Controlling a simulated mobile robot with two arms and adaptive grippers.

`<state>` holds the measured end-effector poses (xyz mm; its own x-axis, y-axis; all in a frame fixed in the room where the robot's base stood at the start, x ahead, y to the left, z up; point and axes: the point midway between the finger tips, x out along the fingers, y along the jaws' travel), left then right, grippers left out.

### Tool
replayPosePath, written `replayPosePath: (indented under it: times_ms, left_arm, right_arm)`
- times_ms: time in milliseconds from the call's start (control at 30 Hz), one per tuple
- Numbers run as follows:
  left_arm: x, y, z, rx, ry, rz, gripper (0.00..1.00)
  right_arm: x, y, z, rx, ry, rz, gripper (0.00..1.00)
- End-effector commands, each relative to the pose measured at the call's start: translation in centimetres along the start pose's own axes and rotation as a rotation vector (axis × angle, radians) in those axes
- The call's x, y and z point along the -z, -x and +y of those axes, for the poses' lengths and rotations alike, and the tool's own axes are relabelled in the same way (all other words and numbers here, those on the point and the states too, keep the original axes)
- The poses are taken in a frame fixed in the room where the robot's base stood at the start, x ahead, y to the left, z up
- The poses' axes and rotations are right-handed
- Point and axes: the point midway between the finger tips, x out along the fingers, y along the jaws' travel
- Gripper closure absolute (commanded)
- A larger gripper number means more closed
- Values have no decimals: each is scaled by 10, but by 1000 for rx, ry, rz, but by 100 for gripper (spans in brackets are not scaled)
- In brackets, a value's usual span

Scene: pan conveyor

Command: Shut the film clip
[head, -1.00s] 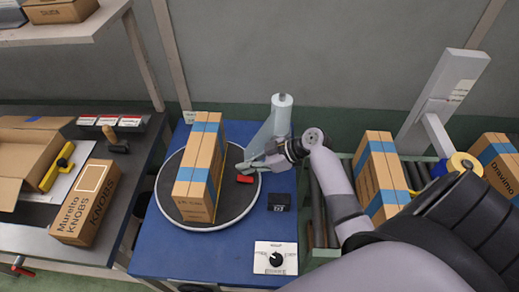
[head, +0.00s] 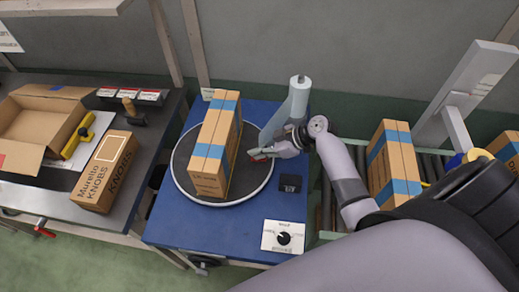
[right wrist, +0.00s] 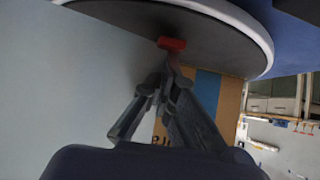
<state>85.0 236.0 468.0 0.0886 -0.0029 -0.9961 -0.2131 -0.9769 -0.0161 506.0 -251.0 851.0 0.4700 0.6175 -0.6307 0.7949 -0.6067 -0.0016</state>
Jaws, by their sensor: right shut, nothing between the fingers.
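The film clip, a small red piece (head: 258,157), sits on the dark turntable (head: 183,165) to the right of the upright box stack (head: 215,150). Translucent film hangs from the film roll (head: 299,88) on its post down toward the clip. My right gripper (head: 268,152) is shut and empty, with its tips right at the clip and partly covering it. In the right wrist view the red clip (right wrist: 172,44) shows just beyond the closed fingertips (right wrist: 166,75); I cannot tell whether they touch. My left gripper is not in view.
A black block (head: 290,183) and a white dial panel (head: 283,236) are on the blue table (head: 215,235). Taped boxes (head: 393,165) stand on the roller conveyor at right. A bench at left holds an open carton (head: 45,120) and a knobs box (head: 105,172).

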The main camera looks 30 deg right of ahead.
Motion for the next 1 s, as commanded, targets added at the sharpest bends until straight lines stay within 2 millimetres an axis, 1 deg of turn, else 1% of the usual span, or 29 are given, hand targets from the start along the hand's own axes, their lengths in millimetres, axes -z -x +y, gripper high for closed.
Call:
replayPosePath:
  times_ms: [167,567,867,967,1000]
  left_arm:
    - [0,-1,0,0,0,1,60]
    - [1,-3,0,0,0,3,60]
    - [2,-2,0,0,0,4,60]
    - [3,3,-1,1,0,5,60]
    - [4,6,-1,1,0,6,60]
  right_arm:
    - [-1,0,0,1,0,0,100]
    - [-14,11,-1,2,-2,-3,100]
    - [-13,11,-1,2,-2,-3,100]
    - [-6,12,0,2,-1,-2,100]
    - [-1,13,0,2,0,-2,100]
